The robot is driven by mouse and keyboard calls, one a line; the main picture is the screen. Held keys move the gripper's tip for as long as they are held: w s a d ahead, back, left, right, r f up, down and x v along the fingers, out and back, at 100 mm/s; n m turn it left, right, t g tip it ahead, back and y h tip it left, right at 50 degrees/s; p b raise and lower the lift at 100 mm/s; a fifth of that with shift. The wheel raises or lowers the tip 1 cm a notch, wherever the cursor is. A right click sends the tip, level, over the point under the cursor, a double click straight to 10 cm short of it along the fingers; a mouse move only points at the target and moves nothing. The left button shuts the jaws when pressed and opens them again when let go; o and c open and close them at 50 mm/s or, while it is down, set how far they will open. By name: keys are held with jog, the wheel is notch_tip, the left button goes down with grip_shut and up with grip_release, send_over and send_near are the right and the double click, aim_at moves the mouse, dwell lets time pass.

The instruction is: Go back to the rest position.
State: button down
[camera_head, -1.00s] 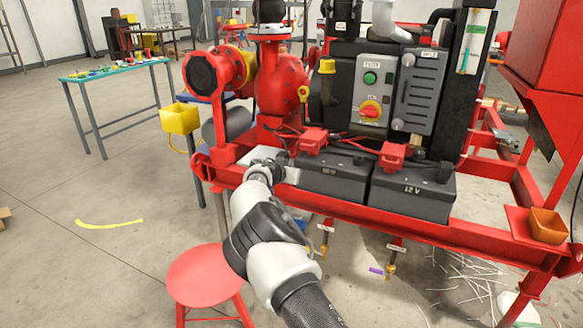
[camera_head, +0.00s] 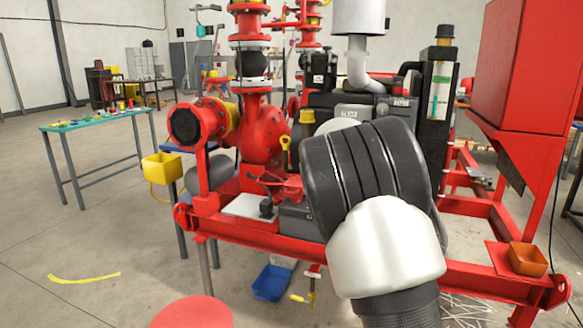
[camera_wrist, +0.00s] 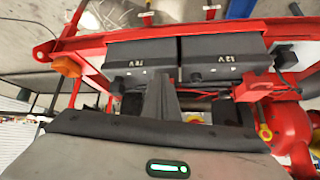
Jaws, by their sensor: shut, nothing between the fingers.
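My gripper shows in the wrist view (camera_wrist: 160,98) with its fingers together and nothing between them. Two dark batteries (camera_wrist: 140,50) lie beyond the fingertips, upside down in that picture; I cannot tell how far off they are. In the head view, my raised arm fills the middle right and hides my gripper. It also covers most of the batteries and the control panel.
The red pump (camera_head: 262,135) and skid frame (camera_head: 470,272) stand in front of me. A red stool (camera_head: 190,313) is close at the bottom. A yellow bin (camera_head: 162,168) hangs at left. An orange tray (camera_head: 527,259) sits at right.

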jog(key=s+r+n+g+y, duration=0.15)
jog(key=s+r, duration=0.25)
jog(key=s, duration=0.8)
jog(key=s+r+n+t+y, duration=0.15)
jog(key=s+r, duration=0.25)
jog(key=s, duration=0.8)
jog(key=s+a+f+n+g+y, duration=0.1)
jog(key=s+a+f+n, duration=0.1)
jog(key=s, duration=0.8)
jog(key=s+a+f+n, duration=0.2)
jog(key=s, duration=0.8)
notch_tip(320, 180, up, 28)
jog(key=p, duration=2.8)
jog(key=shift+d+r, duration=0.15)
